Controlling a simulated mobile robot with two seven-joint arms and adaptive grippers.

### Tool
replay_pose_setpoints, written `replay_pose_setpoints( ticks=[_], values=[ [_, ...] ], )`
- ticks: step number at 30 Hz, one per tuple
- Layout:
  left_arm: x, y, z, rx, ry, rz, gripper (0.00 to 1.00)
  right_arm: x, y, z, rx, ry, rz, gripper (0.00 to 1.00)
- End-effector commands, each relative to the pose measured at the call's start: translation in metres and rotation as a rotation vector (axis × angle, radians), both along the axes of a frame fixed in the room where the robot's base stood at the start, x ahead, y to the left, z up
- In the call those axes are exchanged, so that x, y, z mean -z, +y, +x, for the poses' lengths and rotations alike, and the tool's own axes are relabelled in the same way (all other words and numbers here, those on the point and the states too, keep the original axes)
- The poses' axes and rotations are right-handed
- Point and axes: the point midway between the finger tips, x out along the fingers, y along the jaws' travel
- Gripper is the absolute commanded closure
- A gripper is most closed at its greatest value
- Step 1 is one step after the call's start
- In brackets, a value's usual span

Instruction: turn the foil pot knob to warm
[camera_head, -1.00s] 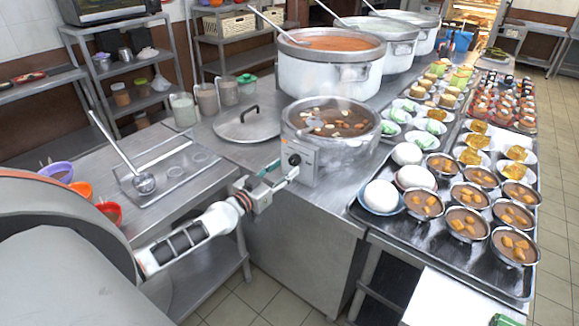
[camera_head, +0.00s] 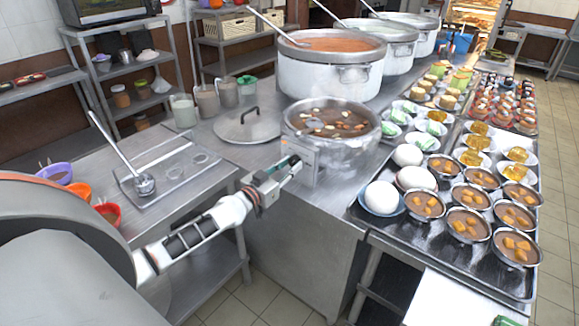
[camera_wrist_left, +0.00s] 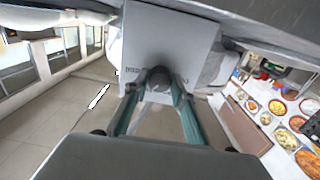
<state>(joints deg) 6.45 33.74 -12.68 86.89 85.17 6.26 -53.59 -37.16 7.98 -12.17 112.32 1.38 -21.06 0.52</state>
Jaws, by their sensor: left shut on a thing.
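The foil pot (camera_head: 345,160) is the nearest pot, silver and crinkled, filled with brown broth with pale and orange pieces. Its pale control box (camera_head: 306,152) is on its front left side. My left gripper (camera_head: 291,164) is at the box and hides the knob in the head view. In the left wrist view, the dark round knob (camera_wrist_left: 160,77) sits on the pale box face (camera_wrist_left: 150,38), between the fingertips of my left gripper (camera_wrist_left: 160,88), which is shut on it. Lettering beside the knob is partly hidden; its setting cannot be told. My right gripper is not in view.
A round lid (camera_head: 247,126) lies on the counter left of the foil pot. Larger pots, one with orange soup (camera_head: 330,62), stand behind. A tray (camera_head: 380,226) of bowls is at the right. A ladle (camera_head: 143,183) lies at the left.

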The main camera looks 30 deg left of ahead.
Motion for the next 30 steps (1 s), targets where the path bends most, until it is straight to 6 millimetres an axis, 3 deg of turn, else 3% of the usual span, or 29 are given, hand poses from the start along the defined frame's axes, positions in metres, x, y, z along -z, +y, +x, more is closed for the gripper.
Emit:
replay_pose_setpoints(
  ticks=[11, 30],
  values=[
    [-0.001, -0.001, 0.0, 0.002, 0.013, -0.147, 0.96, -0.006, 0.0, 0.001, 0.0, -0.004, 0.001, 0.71],
    [-0.002, -0.002, 0.0, 0.001, 0.057, -0.726, 0.96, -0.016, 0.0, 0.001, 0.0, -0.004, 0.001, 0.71]
  ],
)
